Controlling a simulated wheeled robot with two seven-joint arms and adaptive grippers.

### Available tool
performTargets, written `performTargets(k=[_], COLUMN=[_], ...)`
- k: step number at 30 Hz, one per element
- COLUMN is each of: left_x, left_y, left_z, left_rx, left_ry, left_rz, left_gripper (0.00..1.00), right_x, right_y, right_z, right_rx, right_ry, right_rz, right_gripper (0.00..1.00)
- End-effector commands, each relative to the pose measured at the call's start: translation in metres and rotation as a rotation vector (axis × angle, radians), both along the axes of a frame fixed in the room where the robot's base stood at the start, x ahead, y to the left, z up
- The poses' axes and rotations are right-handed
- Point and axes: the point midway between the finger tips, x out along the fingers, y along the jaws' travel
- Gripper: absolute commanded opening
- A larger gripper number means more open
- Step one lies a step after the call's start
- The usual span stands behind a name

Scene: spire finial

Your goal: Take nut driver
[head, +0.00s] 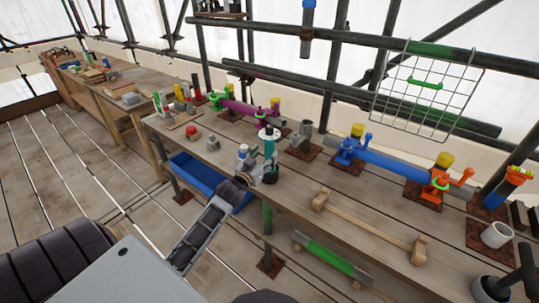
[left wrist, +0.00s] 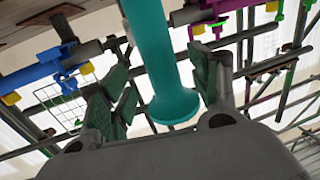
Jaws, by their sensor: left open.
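A teal handle with a flared round end, which I take to be the nut driver (head: 270,146), stands upright at the workbench's front edge. In the left wrist view the teal handle (left wrist: 152,62) runs between the two fingers. My left gripper (head: 258,166) is open at the handle, its lower part partly hidden by the gripper. In the left wrist view the open gripper (left wrist: 163,85) has one finger on each side, with visible gaps, so it is not clamped.
A blue bin (head: 200,178) is below.

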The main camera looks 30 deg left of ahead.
Motion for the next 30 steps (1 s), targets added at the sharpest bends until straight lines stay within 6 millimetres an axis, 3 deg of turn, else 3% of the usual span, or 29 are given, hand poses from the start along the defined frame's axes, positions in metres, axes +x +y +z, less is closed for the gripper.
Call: performTargets(k=[14, 30], left_x=[0.003, 0.04], left_y=[0.0, 0.006], left_z=[0.0, -0.004], left_rx=[0.0, 0.0], left_ry=[0.0, 0.0], left_rz=[0.0, 0.0], left_gripper=[0.62, 0.62], right_x=[0.0, 0.0], right_y=[0.001, 0.005], right_z=[0.0, 0.005], right_rx=[0.001, 0.005], right_ry=[-0.001, 0.0], right_rz=[0.0, 0.0], right_gripper=[0.4, 0.4])
